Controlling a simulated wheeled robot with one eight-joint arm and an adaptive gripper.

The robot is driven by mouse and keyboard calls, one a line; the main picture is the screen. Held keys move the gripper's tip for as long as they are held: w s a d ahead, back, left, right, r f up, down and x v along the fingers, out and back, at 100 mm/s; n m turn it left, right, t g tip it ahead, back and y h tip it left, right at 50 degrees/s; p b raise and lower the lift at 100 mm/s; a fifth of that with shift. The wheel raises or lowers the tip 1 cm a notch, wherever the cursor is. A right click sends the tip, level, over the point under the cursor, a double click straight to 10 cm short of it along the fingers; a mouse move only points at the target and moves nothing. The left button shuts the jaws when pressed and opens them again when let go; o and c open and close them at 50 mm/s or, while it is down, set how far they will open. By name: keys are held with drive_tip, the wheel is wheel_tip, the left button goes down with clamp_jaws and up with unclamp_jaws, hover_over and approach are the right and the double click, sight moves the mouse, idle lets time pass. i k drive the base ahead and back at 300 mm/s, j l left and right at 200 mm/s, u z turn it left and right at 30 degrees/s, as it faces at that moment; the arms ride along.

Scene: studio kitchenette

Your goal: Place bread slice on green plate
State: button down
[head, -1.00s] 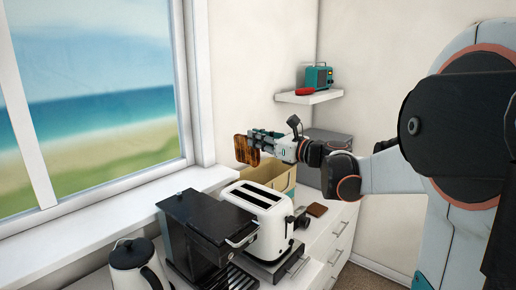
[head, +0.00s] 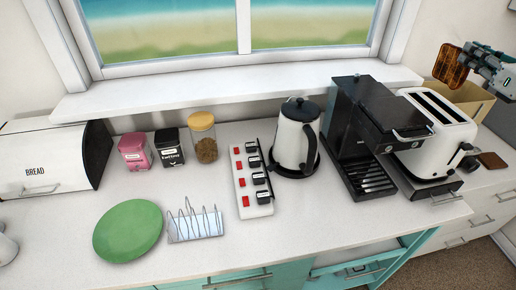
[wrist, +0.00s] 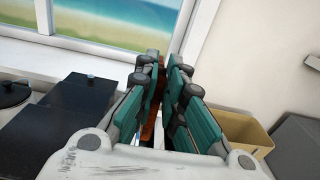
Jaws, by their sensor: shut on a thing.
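A brown toasted bread slice (head: 451,66) is held in the air above the toaster's far side, near the right edge of the head view. My gripper (head: 467,62) is shut on it. In the wrist view my gripper (wrist: 160,80) has its teal fingers on both sides of the slice (wrist: 154,108), which shows as a narrow brown strip. The green plate (head: 128,231) lies empty on the counter at the front left, well away from my gripper.
A black coffee machine (head: 366,130) and a kettle (head: 296,137) stand between my gripper and the plate. A switch panel (head: 253,180) and a wire toast rack (head: 195,223) lie nearer the plate. Jars (head: 203,137), a bread bin (head: 52,158) and a cardboard box (wrist: 242,130) are also there.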

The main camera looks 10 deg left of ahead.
sight(131, 231)
drive_tip(key=k+u, duration=0.15)
drive_tip(key=u, duration=0.25)
drive_tip(key=k+j+u, duration=0.1)
drive_tip(key=u, duration=1.35)
